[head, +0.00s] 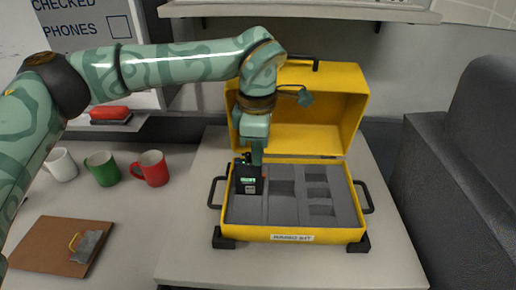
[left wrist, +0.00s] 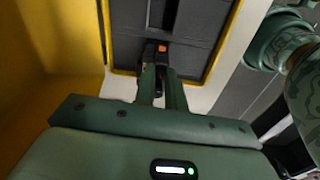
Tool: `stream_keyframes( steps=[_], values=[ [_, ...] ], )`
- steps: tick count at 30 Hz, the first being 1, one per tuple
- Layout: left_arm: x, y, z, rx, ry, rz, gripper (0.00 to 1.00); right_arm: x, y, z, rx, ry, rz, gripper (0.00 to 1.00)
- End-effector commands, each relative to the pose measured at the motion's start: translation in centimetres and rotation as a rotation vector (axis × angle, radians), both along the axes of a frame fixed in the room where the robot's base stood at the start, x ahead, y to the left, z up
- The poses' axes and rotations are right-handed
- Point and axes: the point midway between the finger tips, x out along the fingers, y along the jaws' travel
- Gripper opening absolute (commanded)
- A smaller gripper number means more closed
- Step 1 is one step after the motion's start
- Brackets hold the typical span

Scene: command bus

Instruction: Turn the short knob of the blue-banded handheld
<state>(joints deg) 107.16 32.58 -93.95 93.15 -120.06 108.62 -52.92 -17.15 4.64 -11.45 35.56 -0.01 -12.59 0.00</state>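A black handheld (head: 248,180) with a lit green screen stands upright in the left part of the yellow case's grey foam. A blue band cannot be made out on it. My left gripper (head: 257,158) points down right at the handheld's top and hides part of it. In the left wrist view, my left gripper's fingers (left wrist: 162,72) are close together, with a narrow dark gap between them. A small orange part (left wrist: 162,47) shows just beyond the tips. The short knob is not clear, and I cannot tell if the fingers hold it. My right gripper is out of view.
The open yellow case (head: 290,235) stands on a pale table, its lid (head: 345,95) raised behind my left gripper. Its other foam slots look empty. Three mugs, including a red mug (head: 152,168), and a clipboard (head: 40,240) lie left. A dark chair (head: 470,160) stands right.

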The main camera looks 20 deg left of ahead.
Motion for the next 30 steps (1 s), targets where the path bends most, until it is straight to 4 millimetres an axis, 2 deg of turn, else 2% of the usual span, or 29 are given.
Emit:
stream_keyframes(
  steps=[5,9,13,17,24,25,27,30],
  values=[
    [-0.1,0.0,0.4,0.001,-0.002,0.035,0.00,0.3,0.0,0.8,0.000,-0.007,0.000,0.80],
    [-0.2,-0.1,1.0,0.001,-0.004,0.188,0.00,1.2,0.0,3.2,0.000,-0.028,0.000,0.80],
    [-0.1,0.0,0.8,0.000,-0.003,0.333,0.00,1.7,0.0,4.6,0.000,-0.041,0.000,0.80],
    [0.0,-0.1,0.3,0.000,-0.001,0.396,0.00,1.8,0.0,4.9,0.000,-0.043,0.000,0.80],
    [0.1,-0.1,0.0,0.001,-0.001,0.398,0.00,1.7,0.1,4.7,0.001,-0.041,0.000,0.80],
    [0.1,-0.1,0.0,0.001,-0.001,0.398,0.17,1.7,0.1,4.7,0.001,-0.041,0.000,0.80],
    [0.1,-0.1,0.0,0.000,0.000,0.398,0.35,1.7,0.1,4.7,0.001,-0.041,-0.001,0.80],
    [0.0,-0.1,0.0,0.000,0.000,0.397,0.35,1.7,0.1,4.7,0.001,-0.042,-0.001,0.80]
  ],
)
